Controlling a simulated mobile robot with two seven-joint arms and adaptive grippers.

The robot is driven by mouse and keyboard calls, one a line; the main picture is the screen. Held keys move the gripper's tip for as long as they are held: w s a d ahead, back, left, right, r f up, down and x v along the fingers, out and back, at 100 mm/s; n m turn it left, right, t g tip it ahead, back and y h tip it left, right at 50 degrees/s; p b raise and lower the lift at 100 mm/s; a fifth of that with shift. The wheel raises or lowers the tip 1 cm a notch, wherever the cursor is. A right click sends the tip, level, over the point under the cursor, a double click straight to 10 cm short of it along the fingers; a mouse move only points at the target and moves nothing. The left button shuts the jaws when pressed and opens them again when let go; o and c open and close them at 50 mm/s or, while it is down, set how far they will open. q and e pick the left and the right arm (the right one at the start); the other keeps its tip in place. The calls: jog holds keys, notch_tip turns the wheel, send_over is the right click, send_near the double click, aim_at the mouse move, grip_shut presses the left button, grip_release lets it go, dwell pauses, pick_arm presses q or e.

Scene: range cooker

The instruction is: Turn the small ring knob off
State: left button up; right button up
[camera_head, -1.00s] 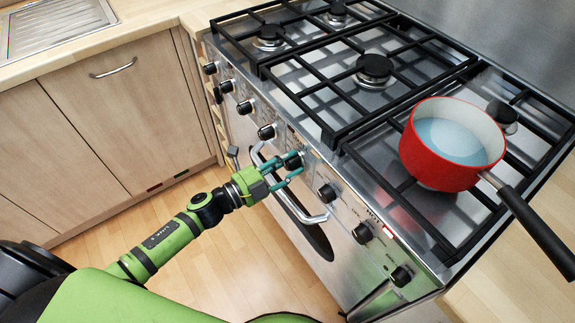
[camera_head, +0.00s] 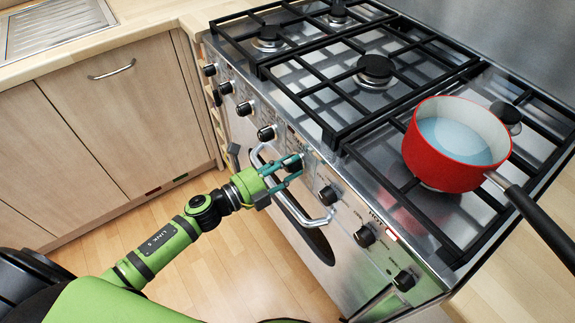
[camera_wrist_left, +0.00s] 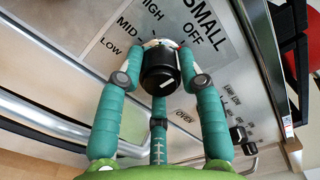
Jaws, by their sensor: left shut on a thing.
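The small ring knob (camera_head: 291,161) is a black knob on the cooker's steel front panel, in the middle of the row. In the left wrist view, the knob (camera_wrist_left: 159,68) sits below the printed words SMALL, HIGH, MID, LOW and OFF. A pale mark shows on its face, toward the lower side of the picture. My left gripper (camera_head: 286,170) is shut on this knob. Its teal fingers show on both sides of the knob in the left wrist view (camera_wrist_left: 160,80), with a third finger below. My right gripper is not in view.
A red pot (camera_head: 455,150) with bluish contents stands on the front right burner, its black handle pointing right. Other knobs (camera_head: 329,195) flank the held one. A steel oven handle (camera_head: 300,212) runs just below.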

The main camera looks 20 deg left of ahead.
pick_arm(q)
jog(key=o, duration=1.1)
jog(key=shift+o, duration=0.2)
jog(key=v, duration=1.2)
